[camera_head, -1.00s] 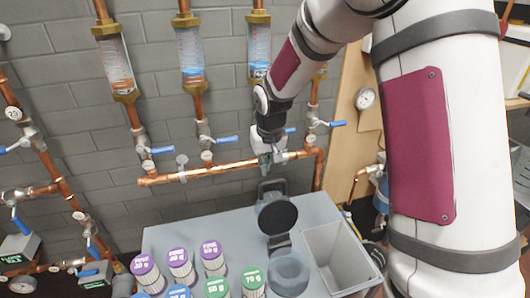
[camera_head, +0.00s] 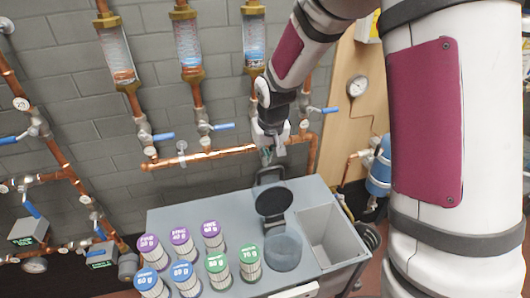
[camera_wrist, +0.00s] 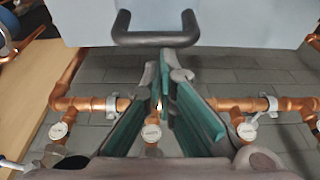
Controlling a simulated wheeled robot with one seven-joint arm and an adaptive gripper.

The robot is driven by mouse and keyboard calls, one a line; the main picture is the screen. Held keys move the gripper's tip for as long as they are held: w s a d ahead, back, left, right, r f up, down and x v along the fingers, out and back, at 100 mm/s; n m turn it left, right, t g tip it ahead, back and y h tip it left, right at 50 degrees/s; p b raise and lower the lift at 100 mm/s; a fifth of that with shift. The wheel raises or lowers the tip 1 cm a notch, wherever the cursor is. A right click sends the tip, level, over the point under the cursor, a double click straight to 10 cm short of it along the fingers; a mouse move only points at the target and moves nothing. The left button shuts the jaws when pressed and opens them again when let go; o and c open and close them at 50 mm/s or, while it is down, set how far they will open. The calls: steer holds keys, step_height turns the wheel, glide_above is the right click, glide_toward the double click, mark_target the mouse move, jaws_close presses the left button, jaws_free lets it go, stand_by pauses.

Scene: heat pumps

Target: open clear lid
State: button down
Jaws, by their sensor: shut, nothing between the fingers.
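No lid that I can clearly make out as a clear one shows. On the grey cart (camera_head: 165,222), a round see-through cup (camera_head: 283,252) stands with a round black disc (camera_head: 273,202) tilted up behind it. Whether the disc is that cup's lid, I cannot tell. My gripper (camera_head: 268,155) is above the cart's back edge, close to the dark cart handle (camera_head: 268,172), and apart from the disc and cup. In the wrist view my gripper (camera_wrist: 167,80) has its teal fingers drawn together and empty, with the dark handle (camera_wrist: 155,40) just beyond the tips.
Several cartridges with purple, green and blue caps (camera_head: 210,232) stand on the cart's left half. An open grey bin (camera_head: 332,240) is at its right. Copper pipes (camera_head: 215,153) with blue-handled valves run along the brick wall behind my gripper.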

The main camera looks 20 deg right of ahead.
steer(key=shift+s+r, duration=0.3)
steer(key=shift+s, duration=0.45)
steer(key=shift+f, duration=0.1)
steer(key=shift+w, duration=0.1)
